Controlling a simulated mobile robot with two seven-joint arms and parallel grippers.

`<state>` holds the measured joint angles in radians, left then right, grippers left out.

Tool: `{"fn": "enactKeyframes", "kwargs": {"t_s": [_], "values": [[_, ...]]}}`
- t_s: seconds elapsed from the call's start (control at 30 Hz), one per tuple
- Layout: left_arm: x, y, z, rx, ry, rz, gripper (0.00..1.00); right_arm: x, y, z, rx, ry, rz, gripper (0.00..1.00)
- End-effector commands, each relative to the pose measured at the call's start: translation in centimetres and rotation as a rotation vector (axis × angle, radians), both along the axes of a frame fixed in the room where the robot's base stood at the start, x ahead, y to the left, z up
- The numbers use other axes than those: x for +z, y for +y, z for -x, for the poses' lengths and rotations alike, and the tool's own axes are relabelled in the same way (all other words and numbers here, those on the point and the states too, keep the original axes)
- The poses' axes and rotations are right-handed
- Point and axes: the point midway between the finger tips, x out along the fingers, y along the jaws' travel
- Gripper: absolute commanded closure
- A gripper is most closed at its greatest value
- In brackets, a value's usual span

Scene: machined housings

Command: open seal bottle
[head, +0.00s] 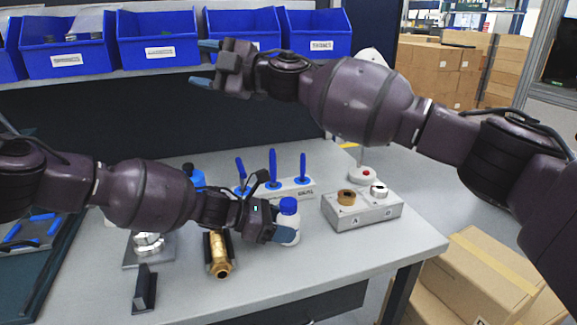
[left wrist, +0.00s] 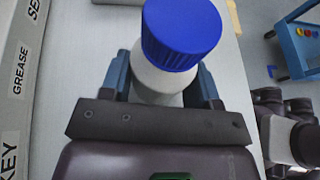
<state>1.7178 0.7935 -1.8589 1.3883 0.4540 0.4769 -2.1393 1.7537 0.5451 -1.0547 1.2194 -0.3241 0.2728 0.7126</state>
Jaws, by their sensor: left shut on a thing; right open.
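The seal bottle is white with a ribbed blue cap (head: 289,205), and it stands upright near the middle of the table. In the left wrist view its cap (left wrist: 181,35) is on top of the white body (left wrist: 158,82). My left gripper (head: 285,225) is shut on the bottle's body, with one blue finger on each side, below the cap. My right gripper (head: 204,63) is open and empty, held high in front of the blue bins and pointing left. The bottle's lower part is partly hidden by the left gripper.
A rack with blue-handled tools (head: 273,184) stands behind the bottle. A grey block with two round fittings (head: 361,209) is to its right. A brass part (head: 221,262) lies in a holder to its left. The table's front right (head: 350,255) is clear.

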Motion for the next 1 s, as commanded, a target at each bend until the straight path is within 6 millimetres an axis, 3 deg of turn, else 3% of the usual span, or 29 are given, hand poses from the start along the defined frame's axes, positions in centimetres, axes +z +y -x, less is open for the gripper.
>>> {"fn": "enactKeyframes", "kwargs": {"t_s": [0.23,0.47,0.73,1.0], "values": [[0.0,0.0,0.0,0.0,0.0,0.0,1.0,0.8,-2.2,-4.4,-0.22,0.486,-0.289,0.4],[0.0,0.0,0.0,0.0,0.0,0.0,1.0,-1.2,-5.0,-7.8,-0.429,0.944,-0.549,0.4],[0.0,0.0,0.0,0.0,0.0,0.0,1.0,-6.0,-8.2,-9.4,-0.712,1.457,-0.835,0.4],[0.0,0.0,0.0,0.0,0.0,0.0,1.0,-12.0,-11.0,-7.7,-1.076,1.9,-1.085,0.4]]}}
